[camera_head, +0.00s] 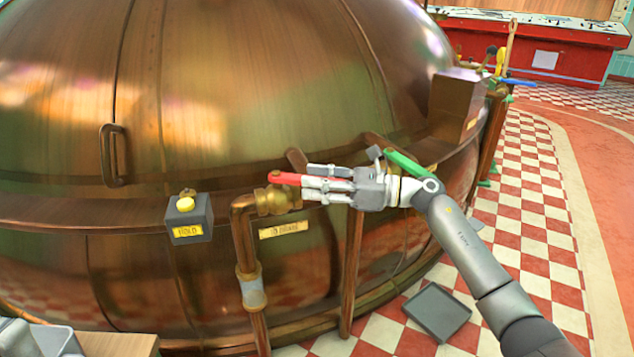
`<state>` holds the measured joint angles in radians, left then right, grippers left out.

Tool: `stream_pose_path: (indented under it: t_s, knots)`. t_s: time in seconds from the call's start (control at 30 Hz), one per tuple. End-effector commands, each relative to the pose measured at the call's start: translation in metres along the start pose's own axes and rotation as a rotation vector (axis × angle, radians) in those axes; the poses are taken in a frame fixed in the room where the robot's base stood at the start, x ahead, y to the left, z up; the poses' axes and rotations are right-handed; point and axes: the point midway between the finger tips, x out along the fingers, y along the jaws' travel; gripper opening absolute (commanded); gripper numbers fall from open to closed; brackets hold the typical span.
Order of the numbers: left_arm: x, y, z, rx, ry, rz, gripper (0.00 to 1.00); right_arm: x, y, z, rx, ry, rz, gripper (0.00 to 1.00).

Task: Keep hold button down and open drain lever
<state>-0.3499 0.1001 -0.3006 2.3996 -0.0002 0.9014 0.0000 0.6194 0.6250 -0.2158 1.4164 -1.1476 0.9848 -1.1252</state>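The hold button (185,204) is a yellow knob on a grey box with a yellow "HOLD" label, mounted on the copper kettle at left of centre. Nothing touches it in this view. The drain lever (285,178) shows as a red handle above a brass valve (272,201), with a drain label (284,229) below. My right gripper (308,184) reaches in from the right, its fingers pointing left at the lever's right end. The fingers overlap that end, so I cannot tell whether they grip it or only lie beside it.
A copper pipe (244,245) runs down from the valve. A green handle (408,163) lies close behind my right wrist. A grey tray (437,312) lies on the checkered floor. A wooden surface (118,344) is at bottom left. Open floor lies to the right.

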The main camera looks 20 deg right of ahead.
Motion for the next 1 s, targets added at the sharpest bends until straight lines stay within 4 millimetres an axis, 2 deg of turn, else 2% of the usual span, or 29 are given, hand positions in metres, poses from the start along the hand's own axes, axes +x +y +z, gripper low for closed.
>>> stream_pose_path:
  t_s: [0.07,0.37,0.47,0.57,0.8,1.0]
  knots:
    - [0.0,0.0,0.0,0.0,-0.001,0.0,0.0,0.0,0.0,0.0,0.0,-0.001,0.0,0.46]
    - [0.0,0.0,0.0,0.001,-0.001,0.0,0.0,0.0,0.0,0.001,0.0,-0.002,0.0,0.46]
    - [0.0,0.0,0.0,0.001,-0.001,-0.001,0.0,-0.006,0.0,0.0,0.0,-0.001,-0.001,0.46]
    - [0.0,0.0,0.0,0.001,-0.001,0.0,0.0,-0.02,-0.001,0.0,0.0,0.0,-0.003,0.46]
    - [0.0,0.0,0.0,0.001,-0.001,0.0,0.0,-0.071,-0.001,-0.001,0.001,0.003,-0.003,0.46]
    - [0.0,0.0,0.0,0.0,-0.001,0.0,0.0,-0.105,0.0,-0.001,0.002,0.001,-0.002,0.46]
